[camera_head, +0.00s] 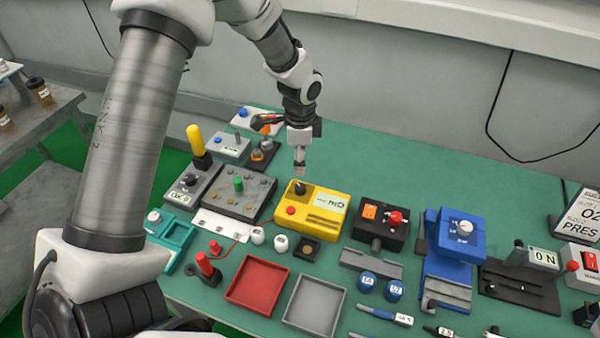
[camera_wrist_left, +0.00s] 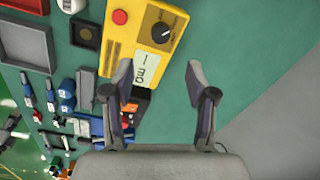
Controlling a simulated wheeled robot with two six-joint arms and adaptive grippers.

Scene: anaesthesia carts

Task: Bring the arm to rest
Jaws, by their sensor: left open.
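My left arm comes in from the left in the head view and bends down over the table. My left gripper (camera_head: 299,165) hangs just above the back of a yellow box (camera_head: 322,226) with a black knob, a red button and a small display. In the left wrist view the left gripper (camera_wrist_left: 160,85) shows its two fingers spread apart with nothing between them. The yellow box (camera_wrist_left: 125,45) lies beyond the fingers there, and green table top fills much of the rest. My right gripper does not show in either view.
The green table (camera_head: 440,180) holds several devices: a black box with a red knob (camera_head: 381,222), a blue unit (camera_head: 455,235), a grey panel (camera_head: 240,195). A red tray (camera_head: 257,284) and a grey tray (camera_head: 314,302) lie in front. The back right of the table is clear.

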